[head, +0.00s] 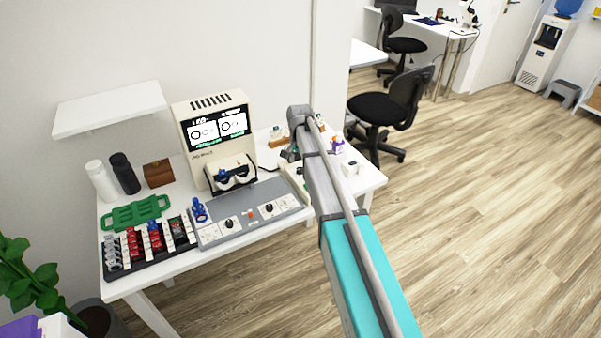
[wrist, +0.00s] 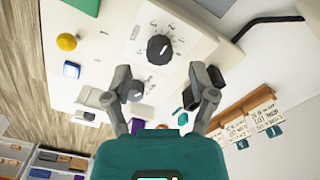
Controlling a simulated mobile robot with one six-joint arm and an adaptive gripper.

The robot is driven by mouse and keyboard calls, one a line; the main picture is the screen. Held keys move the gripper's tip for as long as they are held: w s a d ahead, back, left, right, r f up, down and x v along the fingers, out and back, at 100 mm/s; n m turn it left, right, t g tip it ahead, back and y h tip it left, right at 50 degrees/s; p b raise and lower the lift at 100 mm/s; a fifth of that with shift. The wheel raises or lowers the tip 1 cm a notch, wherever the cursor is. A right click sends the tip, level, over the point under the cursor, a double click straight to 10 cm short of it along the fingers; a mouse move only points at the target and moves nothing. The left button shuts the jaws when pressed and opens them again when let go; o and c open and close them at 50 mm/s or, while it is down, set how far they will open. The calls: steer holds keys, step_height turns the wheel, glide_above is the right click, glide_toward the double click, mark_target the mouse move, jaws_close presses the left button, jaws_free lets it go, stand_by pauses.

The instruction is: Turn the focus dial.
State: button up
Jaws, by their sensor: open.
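In the wrist view a round black dial (wrist: 160,48) with a pale pointer mark sits on a white panel, ringed by printed ticks. A second dark knob (wrist: 133,90) shows lower down, partly behind my left finger. The labels are too small to read, so I cannot tell which is the focus dial. My gripper (wrist: 158,80) is open and empty. Its fingers straddle the space just below the ticked dial in the picture; no contact is visible. In the head view two black dials (head: 229,223) (head: 267,208) sit on the grey console, and my arm hides part of the table's right side.
A wooden rack (wrist: 245,104) with cards is at right. In the head view the beige machine (head: 192,120) stands behind the console, with a green tray (head: 137,212) at left.

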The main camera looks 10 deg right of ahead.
mark_target(300, 168)
steer(key=shift+f+b, duration=1.2)
steer(key=shift+f, duration=0.3)
steer(key=shift+c, duration=0.2)
jaws_close()
